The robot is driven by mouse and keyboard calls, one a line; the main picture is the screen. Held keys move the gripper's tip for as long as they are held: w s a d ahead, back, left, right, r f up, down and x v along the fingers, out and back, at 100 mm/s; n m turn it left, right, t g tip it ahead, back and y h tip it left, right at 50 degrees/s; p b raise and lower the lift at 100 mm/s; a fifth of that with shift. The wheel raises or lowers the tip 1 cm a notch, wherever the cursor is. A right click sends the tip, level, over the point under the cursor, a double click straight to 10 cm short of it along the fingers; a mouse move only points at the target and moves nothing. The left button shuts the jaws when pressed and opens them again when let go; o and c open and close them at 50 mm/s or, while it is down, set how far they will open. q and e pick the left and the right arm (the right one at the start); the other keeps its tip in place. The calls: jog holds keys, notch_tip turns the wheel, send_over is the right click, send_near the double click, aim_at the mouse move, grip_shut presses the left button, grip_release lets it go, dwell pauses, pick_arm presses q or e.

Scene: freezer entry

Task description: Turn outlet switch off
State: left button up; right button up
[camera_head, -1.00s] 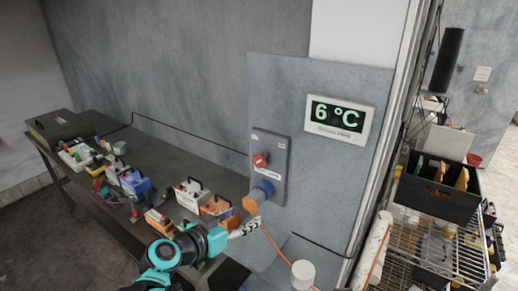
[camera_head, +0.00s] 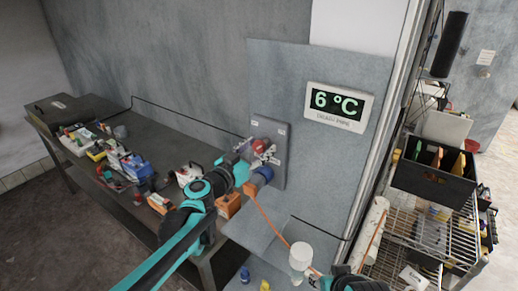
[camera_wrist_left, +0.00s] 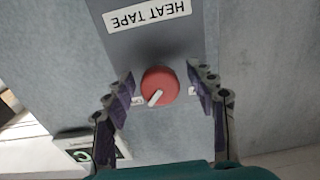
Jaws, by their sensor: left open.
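The outlet switch is a red round knob (camera_head: 260,146) with a pale pointer, on a grey outlet box (camera_head: 279,130) fixed to the wall panel. In the left wrist view the knob (camera_wrist_left: 159,87) sits between my fingers, under a "HEAT TAPE" label (camera_wrist_left: 147,14); its pointer slants toward the lower left of that picture. My left gripper (camera_head: 251,157) is at the box front. Its fingers (camera_wrist_left: 163,92) are open on either side of the knob, with gaps to it. A blue plug (camera_head: 262,175) with an orange cable is below the knob. The right gripper's fingers cannot be made out.
A dark table (camera_head: 130,175) with several battery packs and tools stands left. A display (camera_head: 339,106) reading 6 °C hangs right of the box. A wire shelf (camera_head: 425,240) with a black crate (camera_head: 433,178) stands right. A white cylinder (camera_head: 301,255) is at the lower middle.

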pick_arm(q)
jog(key=shift+c, duration=0.2)
jog(key=c, duration=1.1)
jog(key=shift+n, duration=0.3)
jog(key=n, duration=0.4)
jog(key=shift+d, duration=0.1)
jog(key=n, duration=0.5)
jog(key=shift+r, duration=0.1)
jog(key=n, duration=0.4)
jog(key=shift+p, duration=0.3)
jog(key=shift+n, duration=2.1)
